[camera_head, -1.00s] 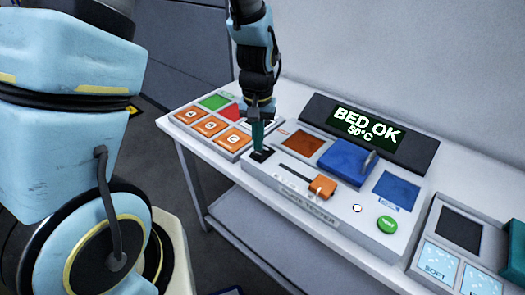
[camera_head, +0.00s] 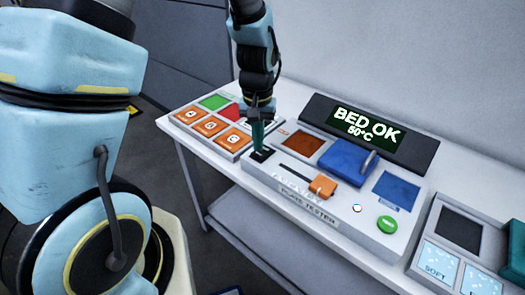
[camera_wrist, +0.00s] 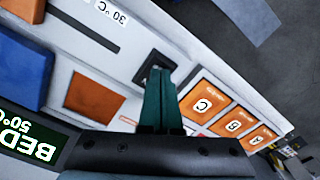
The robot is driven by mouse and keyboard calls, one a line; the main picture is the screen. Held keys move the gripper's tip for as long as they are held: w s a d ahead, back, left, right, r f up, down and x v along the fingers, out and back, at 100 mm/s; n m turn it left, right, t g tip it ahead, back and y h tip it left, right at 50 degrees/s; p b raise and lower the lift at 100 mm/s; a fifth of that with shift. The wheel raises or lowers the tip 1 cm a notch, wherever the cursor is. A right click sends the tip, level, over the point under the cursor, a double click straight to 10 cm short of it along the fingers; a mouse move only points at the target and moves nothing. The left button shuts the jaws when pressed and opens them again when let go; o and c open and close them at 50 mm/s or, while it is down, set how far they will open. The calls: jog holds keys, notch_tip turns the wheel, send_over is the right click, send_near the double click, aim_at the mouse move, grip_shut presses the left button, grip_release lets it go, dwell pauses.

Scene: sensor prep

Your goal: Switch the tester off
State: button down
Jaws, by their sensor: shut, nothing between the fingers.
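The tester (camera_head: 300,207) is a light grey panel on the table, labelled "PLATE TESTER". Its black switch (camera_head: 262,154) sits at the panel's left end; it also shows in the wrist view (camera_wrist: 146,68). My gripper (camera_head: 257,147) is shut and empty, pointing down with its teal fingertips at the switch. In the wrist view the fingertips (camera_wrist: 160,72) overlap the switch and hide part of it, so I cannot tell whether they touch or which way it is set. The display (camera_head: 366,127) is lit and reads "BED OK 50°C".
The tester also carries an orange slider (camera_head: 322,186), a blue block (camera_head: 346,162) with a handle and a green button (camera_head: 387,224). A panel of orange lettered buttons (camera_head: 210,126) stands close on the left. Another panel (camera_head: 452,245) stands on the right.

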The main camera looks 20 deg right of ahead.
aim_at(259, 154)
jog(key=shift+f+b, duration=0.6)
jog(key=shift+f, duration=0.3)
dwell(0.6)
jog(key=shift+r+p, duration=2.95)
jog(key=shift+r, duration=0.6)
jog(key=a+r+n, duration=0.2)
jog(key=a+r, duration=0.2)
jog(key=a, duration=0.8)
jog(key=w+a+r+n+t, duration=0.1)
jog(key=a+r+n, duration=0.2)
jog(key=a, duration=1)
notch_tip(259, 154, up, 3)
jog(key=shift+w+a+f+t, duration=0.15)
jog(key=shift+f+t, duration=0.05)
jog(key=shift+t, duration=0.1)
